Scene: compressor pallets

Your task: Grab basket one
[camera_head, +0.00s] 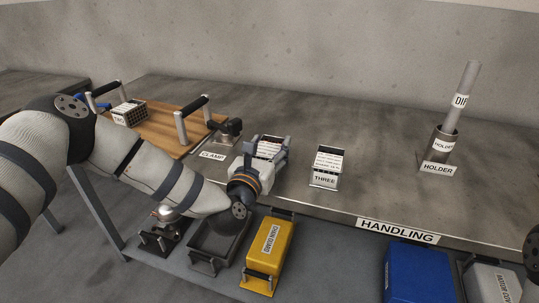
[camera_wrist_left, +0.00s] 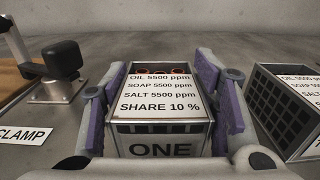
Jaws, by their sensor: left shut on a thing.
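Basket one (camera_wrist_left: 160,147) stands in the middle of the left wrist view, a dark metal box with "ONE" on its front and a white label listing oil, soap, salt and share 10 %. My left gripper (camera_wrist_left: 160,108) is shut on it, one purple-padded finger against each side. In the head view the same basket (camera_head: 269,146) is on the grey bench between the fingers of my left gripper (camera_head: 266,152), its lower part hidden by the gripper. I cannot tell whether it touches the bench. My right gripper does not show.
Basket three (camera_head: 326,166) stands to the right, with free bench between. The clamp (camera_head: 226,130) and a wooden board (camera_head: 165,125) carrying another basket (camera_head: 130,113) are left. A holder (camera_head: 443,148) with a rod stands far right. Below the edge are a yellow chain guard box (camera_head: 271,248) and a blue bin (camera_head: 418,272).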

